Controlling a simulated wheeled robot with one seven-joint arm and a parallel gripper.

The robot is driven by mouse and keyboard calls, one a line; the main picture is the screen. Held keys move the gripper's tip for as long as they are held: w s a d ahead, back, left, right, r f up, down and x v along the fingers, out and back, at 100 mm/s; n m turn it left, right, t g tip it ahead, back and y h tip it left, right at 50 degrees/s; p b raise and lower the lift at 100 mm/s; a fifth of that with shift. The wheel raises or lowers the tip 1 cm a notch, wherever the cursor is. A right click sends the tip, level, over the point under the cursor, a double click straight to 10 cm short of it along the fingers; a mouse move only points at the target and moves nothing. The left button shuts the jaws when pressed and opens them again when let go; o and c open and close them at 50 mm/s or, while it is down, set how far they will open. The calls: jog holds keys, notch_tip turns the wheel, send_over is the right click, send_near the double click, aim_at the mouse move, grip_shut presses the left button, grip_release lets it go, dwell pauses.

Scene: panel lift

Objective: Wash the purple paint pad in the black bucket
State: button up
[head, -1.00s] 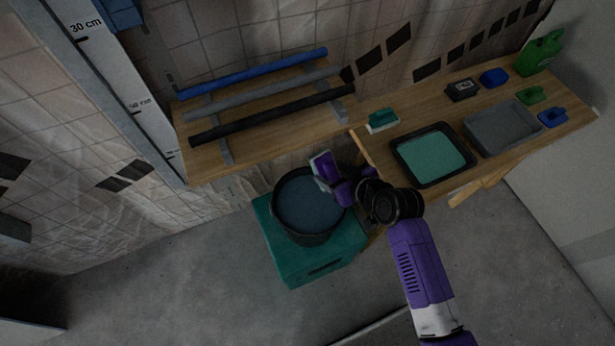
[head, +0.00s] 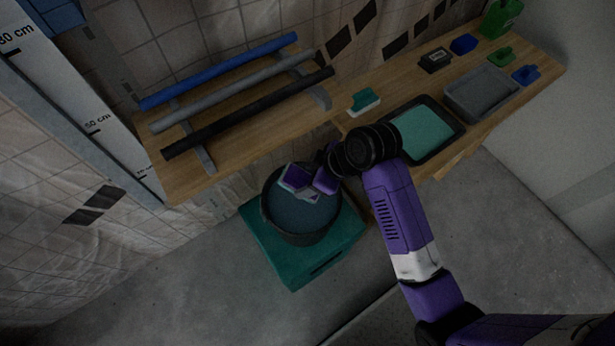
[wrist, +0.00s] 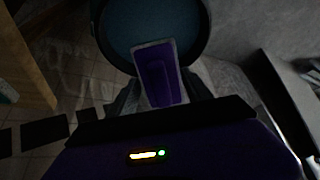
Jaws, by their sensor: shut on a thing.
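The purple paint pad (head: 295,181) is held by my gripper (head: 319,183), over the upper part of the black bucket's opening in the head view. In the wrist view the pad (wrist: 161,77) sits between the two fingers of my gripper (wrist: 160,92), with its far end over the bucket's blue-grey water (wrist: 140,25). The black bucket (head: 296,240) stands on a teal crate (head: 285,268). I cannot tell whether the pad touches the water.
A wooden shelf (head: 235,143) behind the bucket carries blue, grey and black tubes. To the right are a teal-and-white pad (head: 364,101), a black tray with teal paint (head: 424,130), a grey tray (head: 482,92) and a green jug (head: 501,18).

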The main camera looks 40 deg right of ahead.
notch_tip(320, 180, down, 4)
jog(key=b, duration=0.3)
jog(key=shift+b, duration=0.35)
notch_tip(320, 180, down, 6)
jog(key=b, duration=0.2)
jog(key=shift+r, duration=0.1)
jog(key=shift+r+p, duration=0.35)
jog(key=shift+p, duration=0.1)
jog(key=shift+r, duration=0.15)
jog(key=shift+f, duration=0.2)
jog(key=shift+f, duration=0.45)
jog(key=shift+r+p, duration=0.25)
jog(key=shift+p, duration=0.1)
